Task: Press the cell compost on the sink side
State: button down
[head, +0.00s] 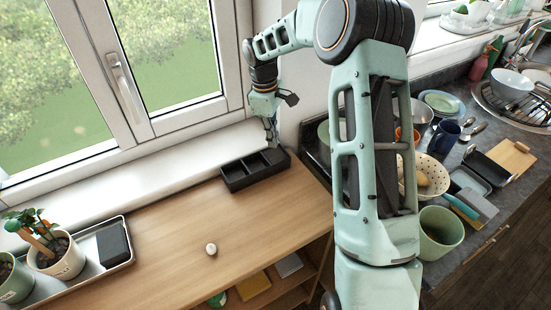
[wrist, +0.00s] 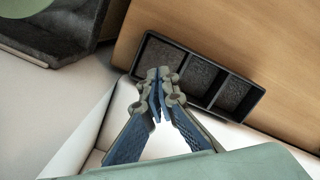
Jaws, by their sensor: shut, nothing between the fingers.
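A black tray with three cells (head: 232,184) stands on the wooden top beside the window sill. In the wrist view the tray (wrist: 215,112) shows dark, grainy compost in its cells. The end cell's compost (wrist: 165,57) lies on the side toward the dark counter and sink. My gripper (head: 271,140) is shut and empty, pointing down at that end of the tray. In the wrist view its fingertips (wrist: 160,74) overlap the near edge of this end cell and hide part of it. I cannot tell whether they touch the compost or the rim.
The window sill (head: 200,150) runs close behind the tray. A small pale round object (head: 211,249) lies on the wooden top (head: 170,250). Potted plants (head: 60,257) stand in a tray at left. Dishes crowd the counter toward the sink (head: 515,100) at right.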

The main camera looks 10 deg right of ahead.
aim_at(275, 156)
jog(key=shift+s+d+f+b, duration=0.1)
jog(key=shift+f+b, duration=0.5)
jog(key=shift+f, duration=0.8)
